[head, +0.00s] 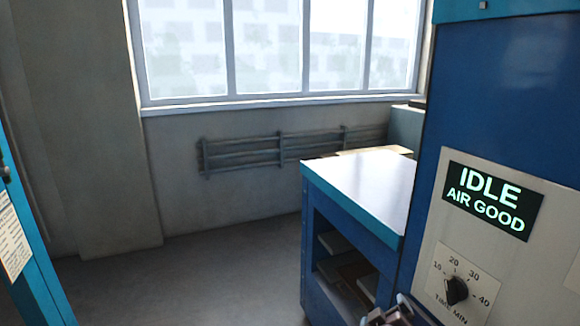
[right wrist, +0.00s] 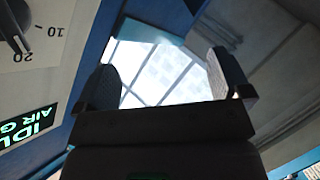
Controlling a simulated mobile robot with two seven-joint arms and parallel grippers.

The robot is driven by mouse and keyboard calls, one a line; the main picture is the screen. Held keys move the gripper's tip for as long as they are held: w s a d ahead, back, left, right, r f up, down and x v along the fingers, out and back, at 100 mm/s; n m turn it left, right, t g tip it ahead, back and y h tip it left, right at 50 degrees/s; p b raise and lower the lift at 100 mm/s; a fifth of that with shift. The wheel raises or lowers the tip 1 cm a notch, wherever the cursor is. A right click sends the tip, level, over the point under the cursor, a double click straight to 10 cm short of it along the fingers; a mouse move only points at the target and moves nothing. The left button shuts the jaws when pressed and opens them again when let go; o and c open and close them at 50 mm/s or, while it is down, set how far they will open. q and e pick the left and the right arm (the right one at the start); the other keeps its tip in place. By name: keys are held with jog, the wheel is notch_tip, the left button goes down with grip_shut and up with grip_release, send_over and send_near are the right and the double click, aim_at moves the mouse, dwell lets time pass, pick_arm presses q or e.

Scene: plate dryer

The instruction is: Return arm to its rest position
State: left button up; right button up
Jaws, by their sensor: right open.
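My right gripper (head: 398,312) shows at the bottom edge of the head view, just left of the dryer's timer knob (head: 457,290), and most of its arm is out of frame. In the right wrist view my right gripper (right wrist: 166,80) has its two fingers spread wide with nothing between them. The black knob (right wrist: 14,28) shows at the upper left there, apart from the fingers. My left gripper is not in view.
The blue dryer cabinet (head: 500,90) fills the right side, with a display (head: 492,202) reading "IDLE AIR GOOD". A blue workbench (head: 365,185) with shelves stands beside it. A blue panel (head: 35,255) edges the left. The floor (head: 200,280) between is clear.

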jog(key=s+d+f+m+y, duration=0.1)
jog(key=s+f, duration=0.3)
jog(key=s, duration=0.5)
jog(key=s+d+f+m+g+y, duration=0.1)
jog(key=s+d+f+m, duration=0.1)
jog(key=s+f, duration=0.3)
jog(key=s+d+f+m+g+y, duration=0.1)
jog(key=s+f, duration=0.4)
jog(key=s, duration=0.8)
jog(key=shift+s+d+m+y+b, duration=0.3)
jog(key=shift+d+m+y, duration=0.15)
jog(key=shift+d, duration=0.25)
